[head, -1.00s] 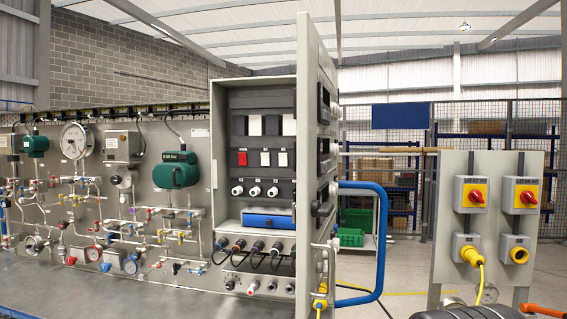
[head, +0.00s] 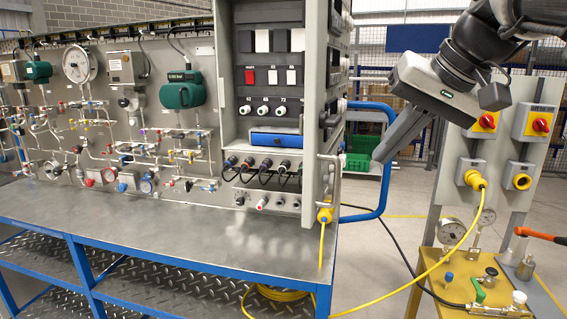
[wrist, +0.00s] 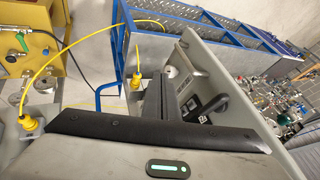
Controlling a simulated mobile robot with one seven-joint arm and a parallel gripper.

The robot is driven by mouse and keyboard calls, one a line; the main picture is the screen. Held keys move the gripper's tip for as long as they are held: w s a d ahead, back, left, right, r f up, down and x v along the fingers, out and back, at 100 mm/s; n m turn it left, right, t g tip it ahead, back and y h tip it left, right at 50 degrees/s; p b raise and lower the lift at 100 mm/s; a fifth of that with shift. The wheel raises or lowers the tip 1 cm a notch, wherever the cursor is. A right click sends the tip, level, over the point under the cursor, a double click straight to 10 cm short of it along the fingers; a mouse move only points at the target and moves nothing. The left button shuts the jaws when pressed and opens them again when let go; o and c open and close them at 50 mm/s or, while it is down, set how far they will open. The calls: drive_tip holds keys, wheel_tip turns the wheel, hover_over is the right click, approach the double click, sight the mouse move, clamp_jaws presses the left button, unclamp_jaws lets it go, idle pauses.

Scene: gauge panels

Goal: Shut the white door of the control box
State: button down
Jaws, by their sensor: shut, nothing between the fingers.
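The control box (head: 228,90) stands on the bench with its front open, showing switches, knobs and a blue drawer. Its pale grey-white door (head: 314,85) stands open at the box's right side, sticking out toward me and seen nearly edge-on. In the wrist view the door (wrist: 222,72) is a pale tilted panel just beyond my fingers. My gripper (head: 382,156) is shut and empty, to the right of the door with a visible gap in the head view. It also shows in the wrist view (wrist: 159,92), its fingers together, pointing toward the door area.
A blue tube rail (head: 385,170) curves out right of the box. A steel bench (head: 150,235) with a blue frame lies in front. A yellow cable (head: 445,255) runs to a socket post at the right, above a yellow table (head: 450,290) with valves.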

drive_tip(key=w+a+f+m, duration=0.1)
drive_tip(key=w+a+f, duration=0.2)
drive_tip(key=w+f, duration=0.4)
drive_tip(key=shift+a+t, duration=0.3)
drive_tip(key=shift+a, duration=0.1)
drive_tip(key=shift+f, duration=0.1)
idle(0.4)
